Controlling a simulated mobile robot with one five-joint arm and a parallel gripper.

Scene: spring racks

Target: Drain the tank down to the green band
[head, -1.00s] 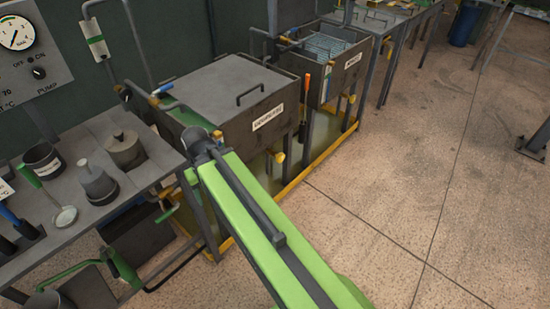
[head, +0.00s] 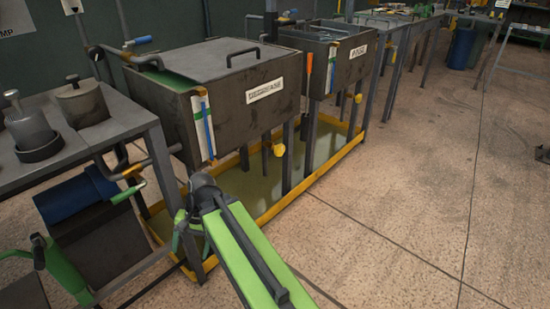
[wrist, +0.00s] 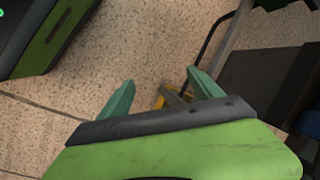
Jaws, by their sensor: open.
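The near dark tank (head: 235,105) stands on legs, with a grey lid (head: 205,62) partly covering it. A white gauge strip (head: 204,140) on its left front corner carries a blue column and a green mark; the exact level is too small to read. A yellow valve knob (head: 279,149) hangs below the tank's front. A second tank (head: 350,62) behind it has its own gauge strip and a yellow knob (head: 357,98). My gripper (head: 180,225) is low in front of the near tank, left of its knob and apart from it. Its fingers (wrist: 163,88) are open and empty.
A yellow-edged catch tray (head: 290,198) lies under the tanks. A metal bench (head: 85,140) with pots stands at left, with a blue drum (head: 70,195) and green-handled gear below. The floor at right (head: 400,210) is clear.

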